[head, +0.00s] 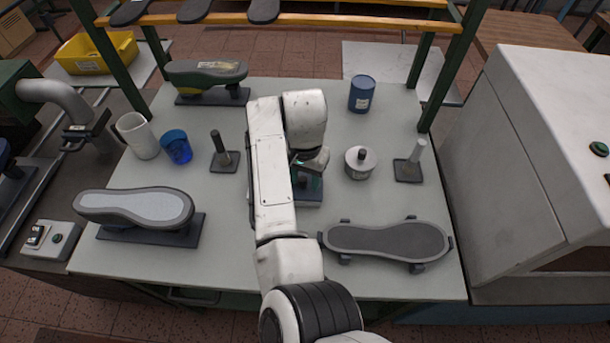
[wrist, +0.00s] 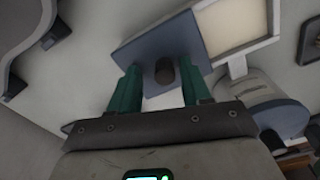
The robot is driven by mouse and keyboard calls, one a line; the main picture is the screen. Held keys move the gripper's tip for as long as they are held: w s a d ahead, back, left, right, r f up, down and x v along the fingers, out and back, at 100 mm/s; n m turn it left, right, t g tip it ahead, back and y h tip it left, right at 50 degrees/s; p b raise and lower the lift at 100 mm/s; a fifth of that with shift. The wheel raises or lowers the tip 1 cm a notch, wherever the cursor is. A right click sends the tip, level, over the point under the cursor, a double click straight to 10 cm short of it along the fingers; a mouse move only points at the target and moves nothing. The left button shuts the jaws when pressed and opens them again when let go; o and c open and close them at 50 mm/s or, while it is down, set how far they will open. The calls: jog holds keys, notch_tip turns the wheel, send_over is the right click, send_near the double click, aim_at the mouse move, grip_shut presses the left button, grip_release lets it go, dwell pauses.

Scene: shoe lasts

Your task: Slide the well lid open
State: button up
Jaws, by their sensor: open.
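The well lid (wrist: 139,52) is a blue-grey plate with a short dark knob (wrist: 165,70) standing on it. Beside the lid, to the right in the wrist view, a cream surface (wrist: 226,30) shows inside a pale frame. My gripper (wrist: 162,90) has two green fingers, one on each side of the knob, spread with a visible gap. In the head view my gripper (head: 307,176) is low over the blue-grey well unit (head: 308,200) at the middle of the table, and my arm hides much of it.
A dark sole on a fixture (head: 388,240) is front right. A blue can (head: 361,93) stands behind. A blue cup (head: 176,147) and another peg stand (head: 224,155) are left.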

aim_at(305, 179)
notch_tip(305, 179, up, 11)
jog(key=b, duration=0.1)
dwell(0.5)
jog(key=shift+f, duration=0.15)
